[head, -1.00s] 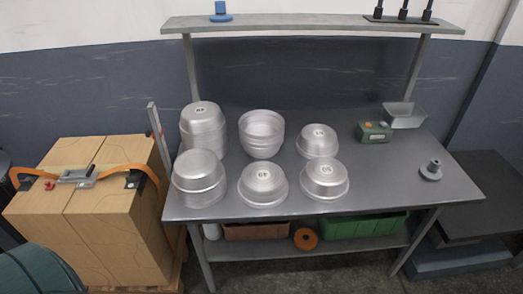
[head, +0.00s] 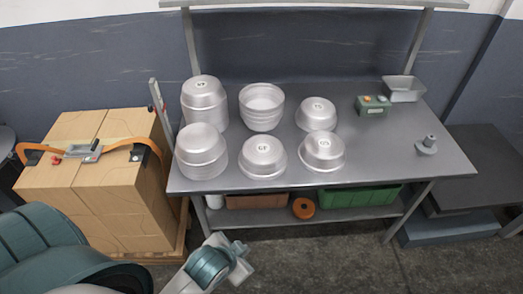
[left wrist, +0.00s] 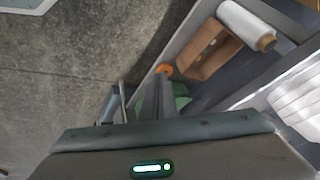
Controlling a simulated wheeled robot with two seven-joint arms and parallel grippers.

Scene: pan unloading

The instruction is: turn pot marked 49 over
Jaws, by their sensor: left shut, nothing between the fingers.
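The pot marked 49 (head: 264,158) is a silver metal pot standing upside down, base up, at the front middle of the grey table (head: 400,168). Its mark is blurred now but read 49 in the earlier head view. My left gripper (head: 243,250) is shut and empty, in front of the table and below its top, well short of the pot. The right gripper is not in view.
Other pots stand close by: stacks at left (head: 201,152), an open-topped stack behind (head: 262,106), and a base-up pot at right (head: 323,152). Strapped boxes (head: 95,165) stand left. The lower shelf holds a brown bin (left wrist: 208,48) and a green bin (head: 360,196).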

